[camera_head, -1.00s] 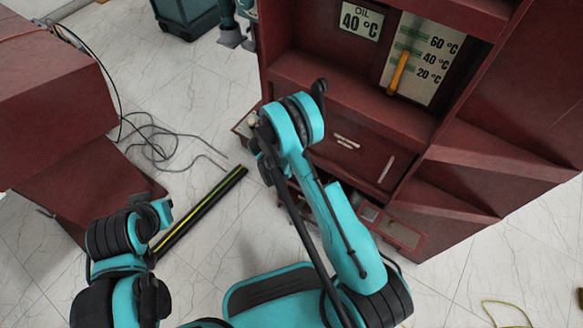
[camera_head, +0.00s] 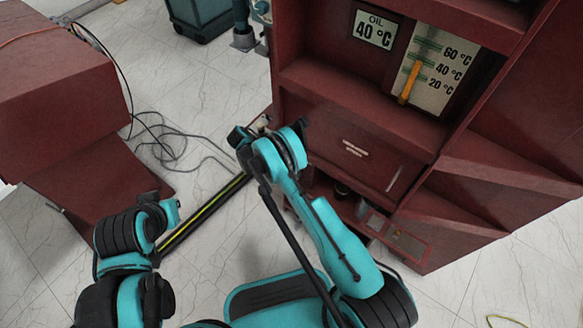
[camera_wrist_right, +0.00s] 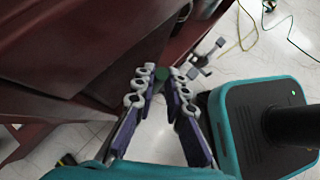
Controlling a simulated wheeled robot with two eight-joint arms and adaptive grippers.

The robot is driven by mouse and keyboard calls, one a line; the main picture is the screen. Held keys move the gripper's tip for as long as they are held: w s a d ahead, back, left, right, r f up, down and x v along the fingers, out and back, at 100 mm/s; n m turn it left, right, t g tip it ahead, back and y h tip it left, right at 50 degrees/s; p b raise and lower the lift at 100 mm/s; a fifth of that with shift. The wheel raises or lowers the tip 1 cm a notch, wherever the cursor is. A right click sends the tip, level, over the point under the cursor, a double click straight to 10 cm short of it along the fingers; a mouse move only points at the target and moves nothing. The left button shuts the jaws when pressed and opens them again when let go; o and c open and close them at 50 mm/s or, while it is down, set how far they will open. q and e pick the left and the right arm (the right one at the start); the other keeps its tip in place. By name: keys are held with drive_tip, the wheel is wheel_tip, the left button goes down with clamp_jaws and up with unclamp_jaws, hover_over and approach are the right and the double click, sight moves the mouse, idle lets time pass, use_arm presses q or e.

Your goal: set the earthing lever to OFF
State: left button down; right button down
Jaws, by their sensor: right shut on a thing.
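The fingers are beside the dark red transformer cabinet (camera_wrist_right: 70,45).
The cabinet carries an oil gauge (camera_head: 375,30) and a temperature scale (camera_head: 432,68). A red block (camera_head: 60,75) stands at left, with dark cables (camera_head: 165,145) on the floor. A black-and-yellow strip (camera_head: 205,212) lies between. A grey fixture (camera_wrist_right: 205,58) is right of my fingers.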

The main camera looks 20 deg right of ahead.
drive_tip(key=c, duration=1.8)
unclamp_jaws()
drive_tip(key=shift+c, duration=0.2)
